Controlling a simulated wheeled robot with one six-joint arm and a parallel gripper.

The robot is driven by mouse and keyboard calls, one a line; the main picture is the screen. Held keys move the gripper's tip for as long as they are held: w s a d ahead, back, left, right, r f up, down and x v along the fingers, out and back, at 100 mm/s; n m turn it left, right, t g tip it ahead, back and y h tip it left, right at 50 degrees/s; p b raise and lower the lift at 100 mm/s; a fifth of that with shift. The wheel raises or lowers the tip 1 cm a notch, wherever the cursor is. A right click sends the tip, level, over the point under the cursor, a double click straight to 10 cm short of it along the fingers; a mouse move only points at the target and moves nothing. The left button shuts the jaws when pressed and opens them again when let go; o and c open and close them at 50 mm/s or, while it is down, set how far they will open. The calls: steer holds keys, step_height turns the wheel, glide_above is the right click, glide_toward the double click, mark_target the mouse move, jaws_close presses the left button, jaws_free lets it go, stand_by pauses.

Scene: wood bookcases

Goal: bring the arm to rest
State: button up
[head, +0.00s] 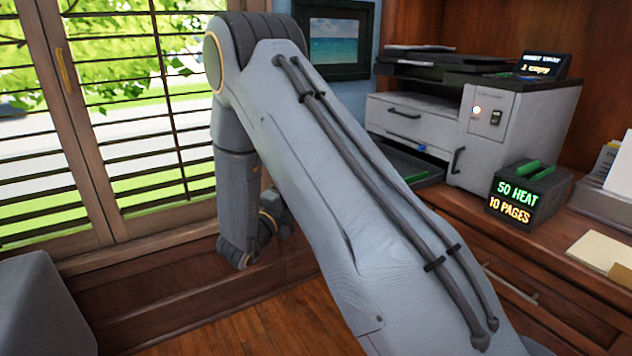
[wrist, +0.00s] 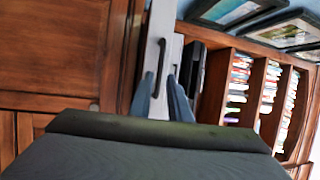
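My arm (head: 330,190) rises from the lower right to an elbow at the top, then bends down in front of the window to its wrist (head: 240,245). My gripper's fingers are mostly hidden behind my arm in the head view. In the wrist view my gripper (wrist: 161,95) shows two bluish fingertips with a gap between them. Nothing is seen held in the gap; a pale surface with a dark handle (wrist: 160,62) shows beyond.
A printer (head: 530,130) stands on the wooden counter to the right. A dark box reading "50 HEAT 10 PAGES" (head: 515,205) sits in front of it. The shuttered window (head: 130,120) is behind my arm. A bookcase (wrist: 240,90) shows in the wrist view. Wooden floor (head: 270,330) lies below.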

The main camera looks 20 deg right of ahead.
steer(key=shift+v, duration=0.85)
